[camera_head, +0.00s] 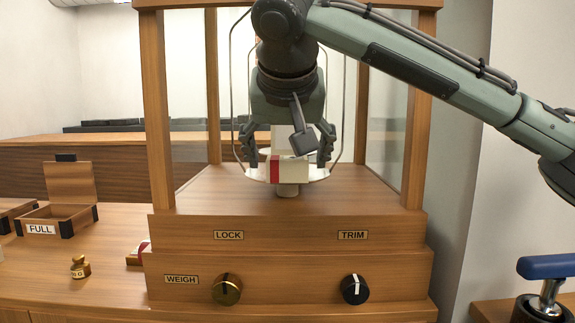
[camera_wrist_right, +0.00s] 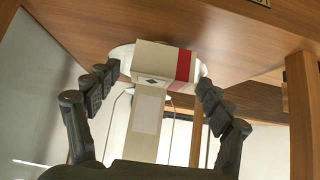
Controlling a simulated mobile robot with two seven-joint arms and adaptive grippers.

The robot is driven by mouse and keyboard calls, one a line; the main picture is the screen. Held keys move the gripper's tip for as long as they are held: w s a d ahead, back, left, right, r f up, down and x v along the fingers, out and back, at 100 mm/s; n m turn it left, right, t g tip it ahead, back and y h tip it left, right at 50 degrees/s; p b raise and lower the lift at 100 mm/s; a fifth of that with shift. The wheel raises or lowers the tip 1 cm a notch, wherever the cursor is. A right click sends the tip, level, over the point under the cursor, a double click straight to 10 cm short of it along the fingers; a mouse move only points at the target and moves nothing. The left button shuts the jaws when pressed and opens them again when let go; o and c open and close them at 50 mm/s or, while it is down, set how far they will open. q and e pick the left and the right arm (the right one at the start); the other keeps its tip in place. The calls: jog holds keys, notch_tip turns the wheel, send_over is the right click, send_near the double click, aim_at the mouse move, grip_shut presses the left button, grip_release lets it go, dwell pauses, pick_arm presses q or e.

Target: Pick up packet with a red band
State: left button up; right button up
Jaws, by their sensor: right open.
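A cream packet with a red band (camera_head: 301,169) lies on the round pan (camera_head: 318,174) inside the wooden balance case. In the right wrist view the packet (camera_wrist_right: 153,58) shows its red band toward the right. My right gripper (camera_head: 287,150) is open, pointing down inside the case. Its fingers stand apart on either side of the packet, above pan level in the head view; I cannot tell whether they touch it. The wrist view shows the open fingers (camera_wrist_right: 158,82) flanking it. A second red-banded packet (camera_head: 144,247) lies partly hidden at the case's left. My left gripper is not in view.
Wooden posts (camera_head: 157,110) and thin wire hangers surround the gripper closely. A pale upright block (camera_wrist_right: 147,125) is beside the packet. The case front (camera_head: 290,232) has two knobs. A brass weight (camera_head: 80,267) and an open box labelled FULL (camera_head: 66,212) stand left.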

jog(key=shift+w+f, duration=0.5)
jog(key=c, duration=1.4)
jog(key=shift+r, duration=0.15)
